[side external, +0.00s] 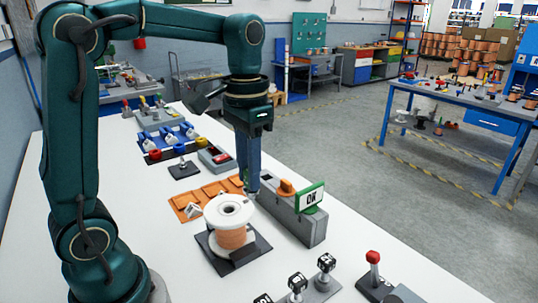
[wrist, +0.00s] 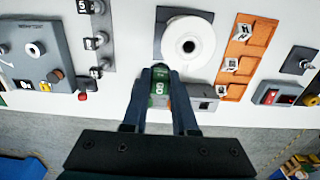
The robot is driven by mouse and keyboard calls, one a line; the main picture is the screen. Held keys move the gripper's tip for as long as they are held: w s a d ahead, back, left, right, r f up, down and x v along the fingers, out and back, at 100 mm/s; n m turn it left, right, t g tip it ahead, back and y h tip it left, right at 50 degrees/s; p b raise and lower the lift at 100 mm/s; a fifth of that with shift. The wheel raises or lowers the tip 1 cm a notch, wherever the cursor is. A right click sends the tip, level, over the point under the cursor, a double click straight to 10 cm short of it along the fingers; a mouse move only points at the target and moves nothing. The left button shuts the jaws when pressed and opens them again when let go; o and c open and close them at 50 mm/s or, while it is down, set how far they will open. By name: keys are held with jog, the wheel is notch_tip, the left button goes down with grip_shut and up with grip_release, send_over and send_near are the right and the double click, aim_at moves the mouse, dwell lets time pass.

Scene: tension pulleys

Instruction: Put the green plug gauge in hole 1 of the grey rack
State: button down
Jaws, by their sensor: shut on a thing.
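In the wrist view, a green piece with pale marks, which looks like the green plug gauge (wrist: 159,90), is between the fingers of my gripper (wrist: 157,84). The jaws are closed on it. In the side view, my gripper (side external: 252,190) points down at the far end of a long grey box, just beyond the white spool. The held piece is too small to make out there. A grey block with upright red and yellow handles (side external: 160,117) stands far back on the table; I cannot tell if it is the grey rack. No hole 1 is readable.
The white spool (side external: 230,211) stands close to my gripper. An orange tray (side external: 212,194) lies behind the spool. A grey strip with dark cubes (side external: 318,287) lies in front.

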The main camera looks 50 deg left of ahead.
dwell(0.4)
jog(key=shift+w+r, duration=0.1)
jog(key=shift+r, duration=0.4)
jog(key=r, duration=0.4)
jog(key=shift+a+r, duration=0.1)
jog(key=shift+a, duration=0.2)
jog(key=s+a, duration=0.2)
jog(key=a, duration=0.5)
send_over(190, 225)
notch_tip(190, 225, down, 15)
jog(key=shift+f, duration=2.15)
jog(key=shift+f, duration=0.1)
